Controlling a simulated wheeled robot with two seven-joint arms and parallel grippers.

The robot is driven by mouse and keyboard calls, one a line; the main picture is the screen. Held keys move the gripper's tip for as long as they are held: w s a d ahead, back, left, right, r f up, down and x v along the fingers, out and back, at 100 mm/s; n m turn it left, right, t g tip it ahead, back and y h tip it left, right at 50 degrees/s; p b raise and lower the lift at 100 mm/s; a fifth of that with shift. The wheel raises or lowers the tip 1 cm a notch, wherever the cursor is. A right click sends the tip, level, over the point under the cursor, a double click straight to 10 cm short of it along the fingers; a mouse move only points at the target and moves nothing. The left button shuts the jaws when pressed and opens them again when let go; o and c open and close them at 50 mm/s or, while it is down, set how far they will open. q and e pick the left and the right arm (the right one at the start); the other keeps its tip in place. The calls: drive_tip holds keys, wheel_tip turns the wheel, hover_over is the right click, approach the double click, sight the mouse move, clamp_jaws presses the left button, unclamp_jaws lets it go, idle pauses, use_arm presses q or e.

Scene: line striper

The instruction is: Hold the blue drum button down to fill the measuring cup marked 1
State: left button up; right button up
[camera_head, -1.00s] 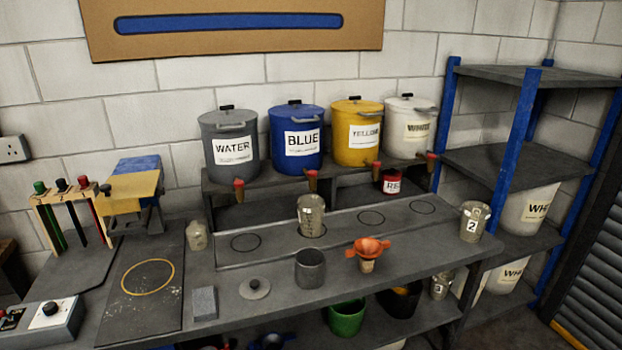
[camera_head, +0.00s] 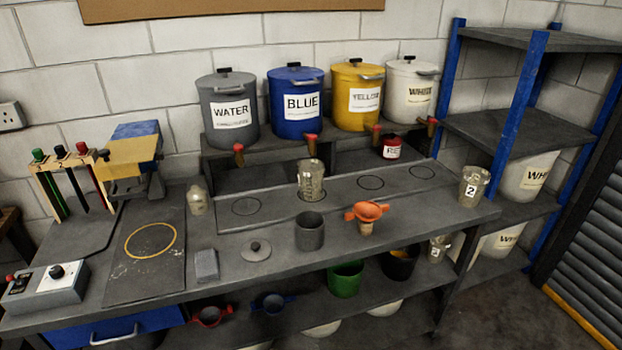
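The blue drum (camera_head: 297,103) with a BLUE label stands on the raised shelf between the grey water drum (camera_head: 228,113) and the yellow drum (camera_head: 357,97). Its tap has a red button (camera_head: 311,138) at the front. A clear measuring cup (camera_head: 311,181) stands upright below this tap, on a ring of the grey tray strip; its marking is too small to read surely. Another cup marked 2 (camera_head: 472,188) stands at the bench's right end. Neither of my grippers is in view.
A grey beaker (camera_head: 310,232), an orange funnel (camera_head: 366,214), a lid (camera_head: 257,250) and a grey block (camera_head: 206,265) stand on the bench front. A blue-posted rack (camera_head: 514,110) stands right.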

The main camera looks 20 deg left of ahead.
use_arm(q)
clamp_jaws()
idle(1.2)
